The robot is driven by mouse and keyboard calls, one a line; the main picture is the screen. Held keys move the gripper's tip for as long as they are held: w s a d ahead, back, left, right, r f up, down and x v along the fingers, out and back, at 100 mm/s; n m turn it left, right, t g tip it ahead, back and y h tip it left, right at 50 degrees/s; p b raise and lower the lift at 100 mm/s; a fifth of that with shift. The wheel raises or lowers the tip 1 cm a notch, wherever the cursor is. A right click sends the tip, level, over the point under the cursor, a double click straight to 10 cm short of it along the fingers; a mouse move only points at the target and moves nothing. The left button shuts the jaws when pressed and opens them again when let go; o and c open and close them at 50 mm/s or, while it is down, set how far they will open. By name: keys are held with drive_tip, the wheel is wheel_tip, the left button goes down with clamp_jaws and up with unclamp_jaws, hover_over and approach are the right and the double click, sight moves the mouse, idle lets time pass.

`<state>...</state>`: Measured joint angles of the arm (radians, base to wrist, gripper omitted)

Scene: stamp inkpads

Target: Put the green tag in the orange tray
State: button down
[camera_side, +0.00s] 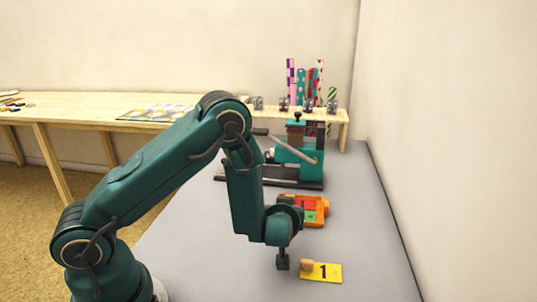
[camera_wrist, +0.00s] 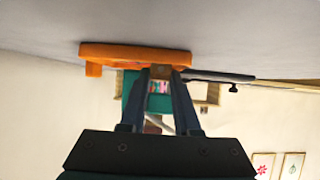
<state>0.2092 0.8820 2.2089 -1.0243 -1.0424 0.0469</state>
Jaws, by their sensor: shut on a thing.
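The orange tray (camera_side: 322,222) stands on the grey table beyond my wrist, with a red patch and a green patch (camera_side: 310,217) in it. I cannot tell whether the green patch is the tag or a pad. The tray (camera_wrist: 115,52) also shows beyond my fingertips in the wrist view, which is upside down. My gripper (camera_wrist: 162,73) points towards the tray. Its fingers are shut on a small brown piece (camera_wrist: 163,72), whose shape is mostly hidden. In the side view my wrist hides the fingertips. No separate green tag is clear.
A yellow card marked 1 (camera_side: 325,272) lies near the front, with a small wooden block (camera_side: 307,265) at its left edge. A green press (camera_side: 298,160) stands behind the tray. A wall rises at the right. The grey table right of the tray is clear.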

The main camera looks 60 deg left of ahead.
drive_tip(key=c, duration=0.6)
unclamp_jaws()
drive_tip(key=shift+f, duration=0.1)
drive_tip(key=shift+c, duration=0.2)
